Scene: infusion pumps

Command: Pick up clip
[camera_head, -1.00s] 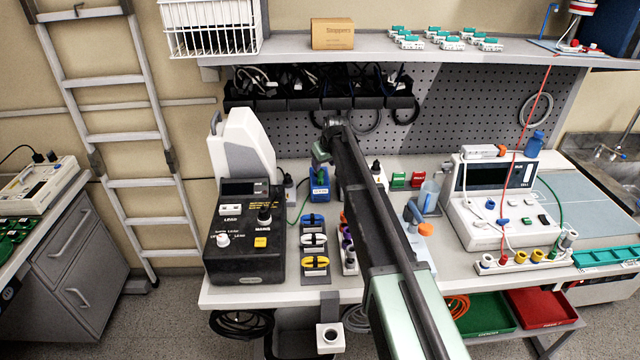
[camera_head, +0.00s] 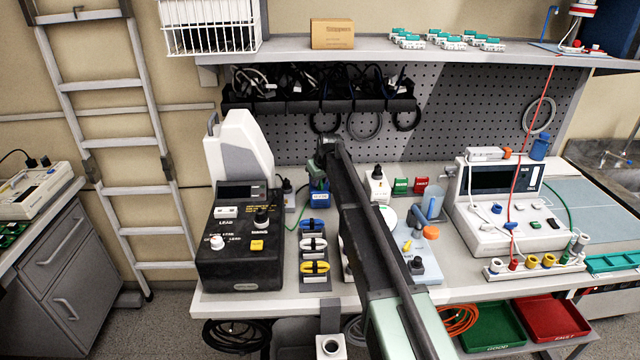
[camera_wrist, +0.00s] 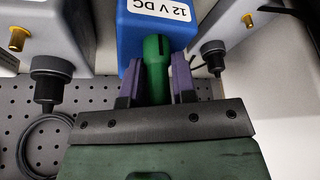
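A green clip (camera_wrist: 156,62) shows in the wrist view, in front of the blue box labelled 12 V DC (camera_wrist: 150,20). My gripper (camera_wrist: 157,75) has one dark purple finger on each side of the clip, very close to it. I cannot tell whether the fingers press on the clip or stand just clear. In the head view my gripper is above and behind the blue box (camera_head: 320,200), largely hidden by my own arm. The clip cannot be made out there.
A black test box (camera_head: 240,265) and a white device (camera_head: 238,150) stand left of the blue box. Blue, white and yellow clips on a stand (camera_head: 315,268) sit in front. A white monitor (camera_head: 500,210) is at right. Cables hang from the rack (camera_head: 320,95) behind.

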